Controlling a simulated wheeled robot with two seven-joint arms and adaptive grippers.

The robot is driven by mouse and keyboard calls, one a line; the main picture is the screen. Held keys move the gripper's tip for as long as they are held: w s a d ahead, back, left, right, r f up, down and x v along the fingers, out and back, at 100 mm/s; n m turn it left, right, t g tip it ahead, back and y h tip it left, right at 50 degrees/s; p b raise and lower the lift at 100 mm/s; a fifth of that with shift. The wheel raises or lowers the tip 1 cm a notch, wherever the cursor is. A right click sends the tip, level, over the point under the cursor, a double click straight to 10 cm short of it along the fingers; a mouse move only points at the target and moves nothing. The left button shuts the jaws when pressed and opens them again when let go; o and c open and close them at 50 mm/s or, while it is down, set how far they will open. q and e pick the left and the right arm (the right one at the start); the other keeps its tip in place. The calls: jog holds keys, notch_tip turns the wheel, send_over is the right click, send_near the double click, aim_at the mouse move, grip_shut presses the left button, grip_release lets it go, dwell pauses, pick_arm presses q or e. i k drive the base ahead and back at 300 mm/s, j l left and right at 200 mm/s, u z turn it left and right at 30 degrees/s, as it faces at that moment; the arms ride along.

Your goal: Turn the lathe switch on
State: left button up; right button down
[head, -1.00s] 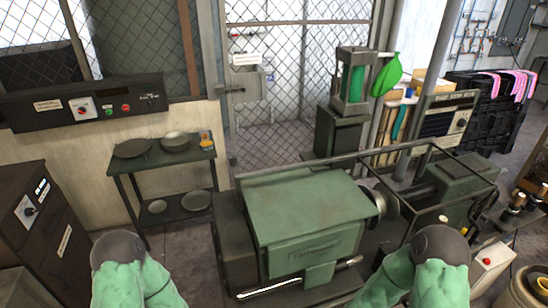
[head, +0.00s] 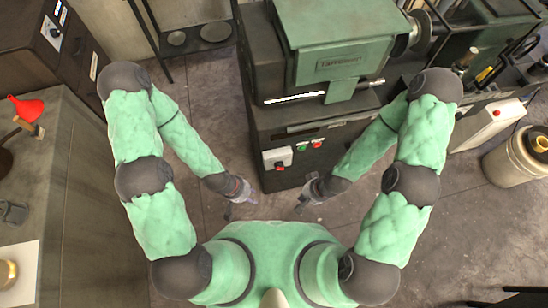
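The green lathe (head: 345,55) stands ahead on a dark cabinet base.
A white box with a red button (head: 490,122) and a pale canister (head: 515,158) are at the right. Bare floor lies around the lathe's front.

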aim_at(280, 166)
jog(key=k, duration=0.15)
jog(key=k+j, duration=0.1)
jog(key=j, duration=0.25)
jog(key=k+j+z, duration=0.1)
jog(key=j, duration=0.25)
jog(key=k+j, duration=0.15)
jog(key=j, duration=0.2)
jog(key=z, duration=0.05)
